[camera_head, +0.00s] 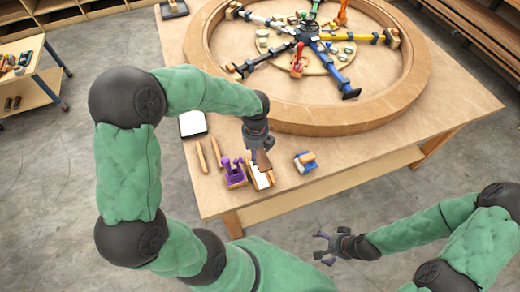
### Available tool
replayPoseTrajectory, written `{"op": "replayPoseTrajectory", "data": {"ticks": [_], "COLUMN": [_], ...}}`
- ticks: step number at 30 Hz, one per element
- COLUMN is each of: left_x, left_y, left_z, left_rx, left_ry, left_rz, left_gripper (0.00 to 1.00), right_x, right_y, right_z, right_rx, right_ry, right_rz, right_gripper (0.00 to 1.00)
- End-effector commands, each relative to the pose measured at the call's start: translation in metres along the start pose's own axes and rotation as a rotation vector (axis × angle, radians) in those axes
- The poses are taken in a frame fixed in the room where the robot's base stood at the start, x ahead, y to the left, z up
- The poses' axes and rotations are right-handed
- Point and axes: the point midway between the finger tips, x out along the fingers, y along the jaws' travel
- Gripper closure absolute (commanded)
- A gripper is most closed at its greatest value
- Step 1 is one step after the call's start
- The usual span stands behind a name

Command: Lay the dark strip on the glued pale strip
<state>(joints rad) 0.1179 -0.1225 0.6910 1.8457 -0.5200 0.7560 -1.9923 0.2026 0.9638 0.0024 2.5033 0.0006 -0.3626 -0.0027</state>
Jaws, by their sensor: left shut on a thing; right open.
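My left gripper (258,147) is low over the near part of the table, pointing down. It is shut on a dark brown piece (264,161), which looks like the dark strip, partly hidden by the fingers. Just below it lies a pale piece with a white top (257,179), which looks like the glued pale strip. I cannot tell whether the two touch. My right gripper (327,248) is open and empty, out beyond the table's front edge over the floor.
A purple tool on a wooden block (235,174) stands close left of the pale piece. A blue and tan item (305,162) lies to the right. Two tan sticks (201,157) and a white-topped tray (192,124) lie left. A large wooden ring (340,122) fills the table's back.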

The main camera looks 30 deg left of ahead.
Motion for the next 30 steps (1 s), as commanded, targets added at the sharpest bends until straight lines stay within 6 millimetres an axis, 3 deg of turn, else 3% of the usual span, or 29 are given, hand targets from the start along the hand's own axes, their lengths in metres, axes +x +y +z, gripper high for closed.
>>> {"op": "replayPoseTrajectory", "data": {"ticks": [1, 3, 12, 30], "left_x": [-0.003, 0.015, 0.059, 0.088], "left_y": [0.002, 0.002, 0.002, 0.002], "left_z": [0.0, 0.0, 0.001, 0.0], "left_rx": [0.041, 0.045, 0.04, 0.039], "left_ry": [-0.001, 0.0, -0.001, -0.001], "left_rz": [0.0, 0.001, 0.0, -0.001], "left_gripper": [0.7, 0.7, 0.7, 0.7], "right_x": [-0.002, 0.011, 0.042, 0.066], "right_y": [-0.001, 0.004, 0.015, 0.024], "right_z": [0.0, -0.001, -0.002, -0.003], "right_rx": [0.0, 0.0, 0.0, 0.0], "right_ry": [0.0, 0.001, 0.0, 0.0], "right_rz": [0.0, 0.0, 0.0, 0.0], "right_gripper": [0.06, 0.06, 0.06, 0.06]}}
